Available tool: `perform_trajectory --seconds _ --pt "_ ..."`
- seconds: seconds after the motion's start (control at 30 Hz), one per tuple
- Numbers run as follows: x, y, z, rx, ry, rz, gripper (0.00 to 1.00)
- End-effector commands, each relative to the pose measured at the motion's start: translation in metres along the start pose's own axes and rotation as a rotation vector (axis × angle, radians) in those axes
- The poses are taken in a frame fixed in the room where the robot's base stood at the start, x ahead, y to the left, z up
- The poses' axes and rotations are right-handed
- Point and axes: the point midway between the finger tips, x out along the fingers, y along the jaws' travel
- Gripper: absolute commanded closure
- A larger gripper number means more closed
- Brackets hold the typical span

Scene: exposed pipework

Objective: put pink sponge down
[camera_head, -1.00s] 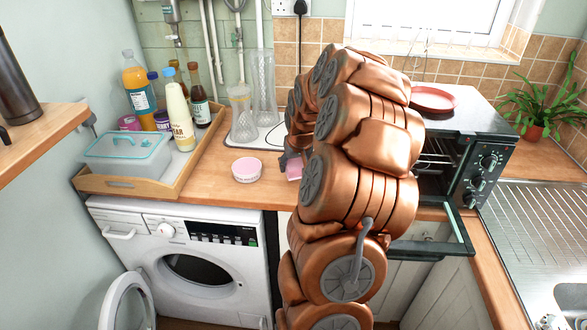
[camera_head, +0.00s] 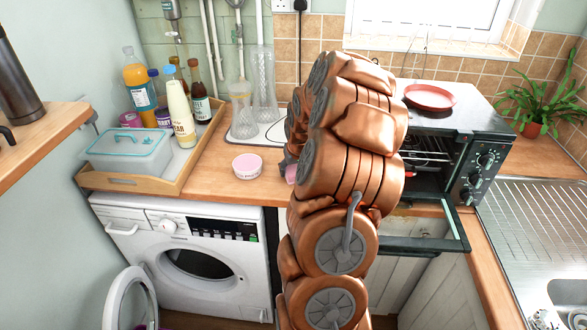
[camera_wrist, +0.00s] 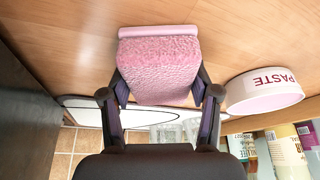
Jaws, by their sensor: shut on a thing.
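The pink sponge (camera_wrist: 160,68) is a textured block with a paler pink strip along its far edge. It sits between the fingers of my gripper (camera_wrist: 160,88) in the wrist view, and the gripper is shut on it. The wooden worktop (camera_wrist: 235,45) fills the view behind it; whether the sponge touches the wood I cannot tell. In the head view only a small pink bit of the sponge (camera_head: 291,174) shows beside my copper-coloured arm, which hides most of it and the gripper.
A round white-and-pink PASTE tub (camera_head: 247,167) stands just left of the sponge. A wooden tray (camera_head: 140,183) with bottles and a lidded box is further left. A black toaster oven (camera_head: 480,150) with its door down and a red plate (camera_head: 430,97) on top stands right.

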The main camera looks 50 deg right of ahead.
Motion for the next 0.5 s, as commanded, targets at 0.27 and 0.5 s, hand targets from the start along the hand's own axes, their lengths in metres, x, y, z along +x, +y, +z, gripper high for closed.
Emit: perform_trajectory --seconds 0.27,0.5 --pt "0.0005 0.0001 0.0002 0.000 0.000 0.000 0.14" --pt "0.0005 0.0001 0.0002 0.000 0.000 0.000 0.14"
